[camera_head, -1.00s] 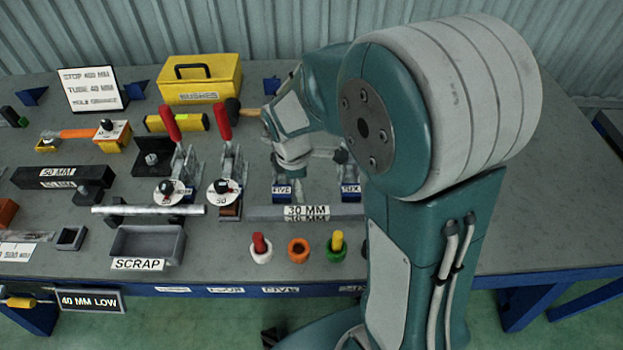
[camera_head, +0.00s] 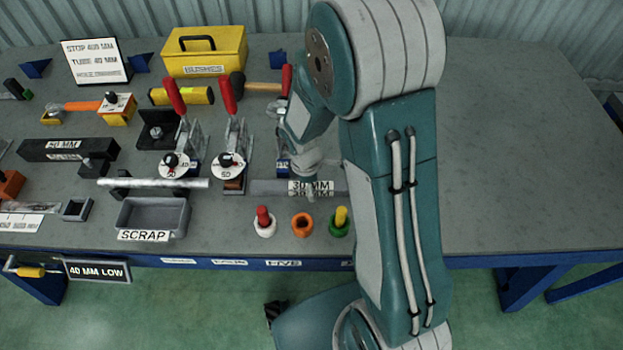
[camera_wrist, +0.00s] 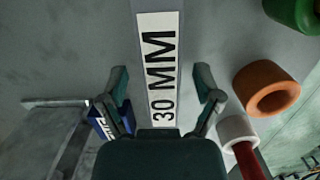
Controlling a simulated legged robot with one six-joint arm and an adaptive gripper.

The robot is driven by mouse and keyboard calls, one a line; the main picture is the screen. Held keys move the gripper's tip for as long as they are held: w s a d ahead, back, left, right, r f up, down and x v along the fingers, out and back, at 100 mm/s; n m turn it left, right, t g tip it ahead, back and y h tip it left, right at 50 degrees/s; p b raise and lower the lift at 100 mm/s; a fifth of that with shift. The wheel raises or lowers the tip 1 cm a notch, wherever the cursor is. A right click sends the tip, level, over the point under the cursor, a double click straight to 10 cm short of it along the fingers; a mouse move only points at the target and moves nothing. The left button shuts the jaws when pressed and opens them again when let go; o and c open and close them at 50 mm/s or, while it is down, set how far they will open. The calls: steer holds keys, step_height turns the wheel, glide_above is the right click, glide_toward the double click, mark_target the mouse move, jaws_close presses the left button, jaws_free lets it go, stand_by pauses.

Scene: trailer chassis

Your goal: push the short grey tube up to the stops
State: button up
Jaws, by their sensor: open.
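A grey bar labelled 30 MM (camera_head: 268,187), which I take for the short grey tube, lies flat on the bench; it also shows in the wrist view (camera_wrist: 152,8). My gripper (camera_wrist: 162,75) is open above it, with one finger on each side of the labelled part. I cannot tell whether the fingers touch it. In the head view my gripper (camera_head: 309,188) is small over the label, and my arm hides the bar's right end. No stops can be made out for certain.
Red-handled clamps (camera_head: 230,130) stand behind and left of the bar, one partly hidden by my arm. White (camera_head: 264,224), orange (camera_head: 302,225) and green (camera_head: 339,224) bushes stand in front. A silver tube (camera_head: 150,183) and SCRAP tray (camera_head: 152,216) are left. The bench's right side is clear.

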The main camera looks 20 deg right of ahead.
steer(key=shift+a, duration=0.35)
steer(key=shift+d, duration=0.2)
jaws_close()
steer(key=shift+s+d, duration=0.35)
steer(key=shift+d, duration=0.55)
steer(key=shift+w, duration=0.1)
jaws_free()
steer(key=shift+w, duration=0.1)
